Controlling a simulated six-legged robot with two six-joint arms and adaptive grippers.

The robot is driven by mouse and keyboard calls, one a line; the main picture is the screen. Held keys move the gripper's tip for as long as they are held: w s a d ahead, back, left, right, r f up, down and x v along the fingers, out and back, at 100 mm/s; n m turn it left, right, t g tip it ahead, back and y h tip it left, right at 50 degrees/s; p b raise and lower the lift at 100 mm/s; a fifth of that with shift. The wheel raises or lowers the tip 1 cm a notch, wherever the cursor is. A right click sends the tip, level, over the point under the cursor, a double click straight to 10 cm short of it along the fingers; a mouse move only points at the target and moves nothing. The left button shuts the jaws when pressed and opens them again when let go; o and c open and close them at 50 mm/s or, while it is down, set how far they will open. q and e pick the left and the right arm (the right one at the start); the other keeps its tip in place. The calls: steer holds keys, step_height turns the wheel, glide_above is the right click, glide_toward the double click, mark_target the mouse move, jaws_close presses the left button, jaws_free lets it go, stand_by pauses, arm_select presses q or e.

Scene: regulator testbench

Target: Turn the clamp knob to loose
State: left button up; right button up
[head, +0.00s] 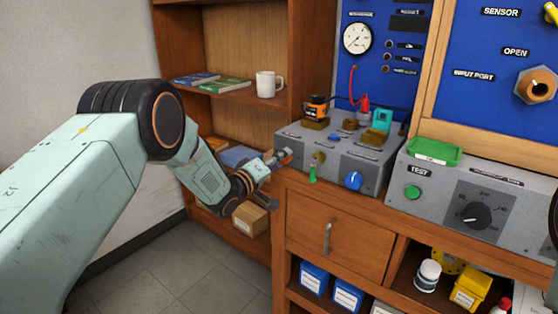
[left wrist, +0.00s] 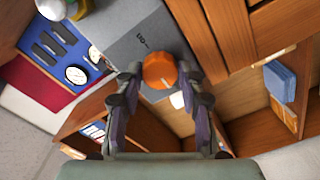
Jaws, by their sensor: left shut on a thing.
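The clamp knob is a round orange knob (left wrist: 160,70) on the side of the grey bench box (head: 335,152). In the left wrist view it sits between the fingertips of my left gripper (left wrist: 158,80), which is shut on it. In the head view my left gripper (head: 275,160) reaches the left side of the box. The gripper hides most of the knob there. I cannot read any loose or tight mark beside the knob. My right gripper does not show.
A shelf with a white mug (head: 268,84) is behind my left arm.

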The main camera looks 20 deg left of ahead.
arm_select(q)
steer(key=o, duration=1.2)
steer(key=shift+s, duration=0.1)
steer(key=v, duration=1.1)
steer(key=shift+s+a, duration=0.15)
steer(key=shift+s, duration=0.25)
